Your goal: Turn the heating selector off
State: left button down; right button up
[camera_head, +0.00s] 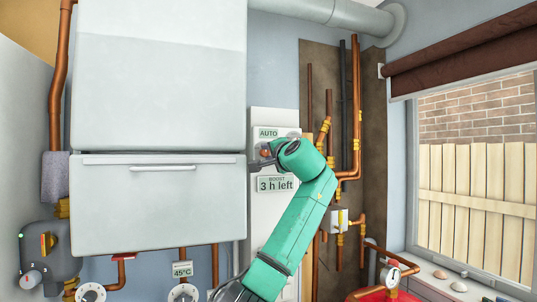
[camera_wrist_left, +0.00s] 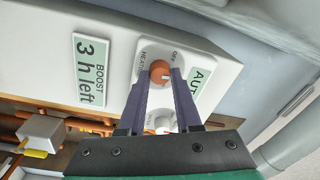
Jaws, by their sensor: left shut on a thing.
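The heating selector is an orange-brown knob (camera_wrist_left: 160,70) with a pale pointer mark, on a white dial plate of the control panel (camera_wrist_left: 110,38). In the left wrist view the panel appears turned sideways, with "OFF" and "HEATING" printed beside the knob. My left gripper (camera_wrist_left: 163,77) is shut on this knob, one finger on each side. A second, whitish knob (camera_wrist_left: 160,121) shows between the fingers, nearer the palm. In the head view my left gripper (camera_head: 262,153) is at the panel below the "AUTO" display (camera_head: 269,133), and the wrist partly hides the knob. My right gripper is not in view.
A "BOOST 3 h left" display (camera_head: 276,184) is below the knobs. A large white cabinet (camera_head: 158,200) stands close on the left of the panel. Copper pipes (camera_head: 356,110) and yellow fittings crowd the right side. A window (camera_head: 475,180) is farther right.

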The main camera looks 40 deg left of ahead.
pick_arm(q)
jog(key=n, duration=0.5)
jog(key=shift+r+n+y, duration=0.2)
jog(key=shift+n+y, duration=0.1)
jog(key=shift+n, duration=0.1)
jog(key=n, duration=0.5)
jog(key=shift+r+g, duration=0.1)
jog(key=shift+g, duration=0.3)
jog(key=shift+n, duration=0.3)
jog(key=c, duration=0.6)
grip_release()
jog(key=b+v, duration=0.7)
jog(key=v, duration=0.7)
jog(key=shift+d+b, duration=0.2)
jog(key=shift+b, duration=0.2)
